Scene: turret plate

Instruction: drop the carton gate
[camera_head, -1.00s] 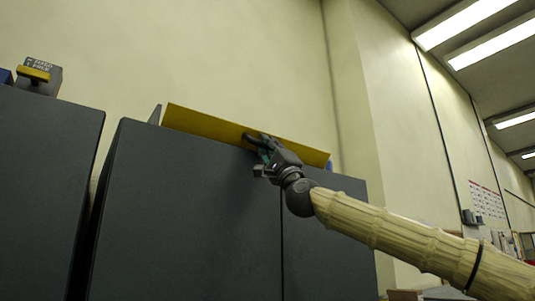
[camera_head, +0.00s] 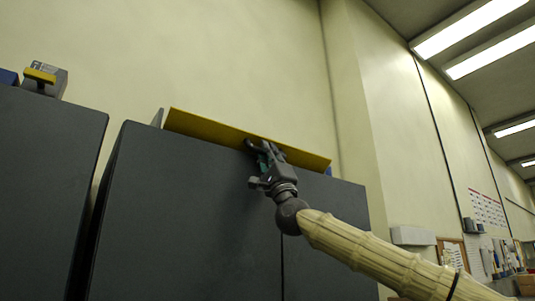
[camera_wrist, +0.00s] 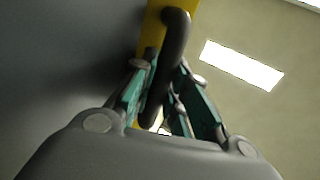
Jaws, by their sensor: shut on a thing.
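The carton gate looks to be the long yellow board (camera_head: 205,129) along the top of the dark cabinet, sloping down to the right. It also shows as a yellow strip (camera_wrist: 152,32) in the wrist view. A dark curved handle (camera_wrist: 172,62) stands out from it. My gripper (camera_head: 262,149) is at the board's middle, and in the wrist view its teal-padded fingers (camera_wrist: 160,108) are closed around the handle. The fingers partly hide the handle's lower end. What lies behind the board is hidden.
The dark cabinet (camera_head: 190,215) fills the space below the board. Another dark cabinet (camera_head: 45,180) stands left across a narrow gap, with a grey box with a yellow bar (camera_head: 45,78) on top. A small blue thing (camera_head: 328,171) shows at the board's right end.

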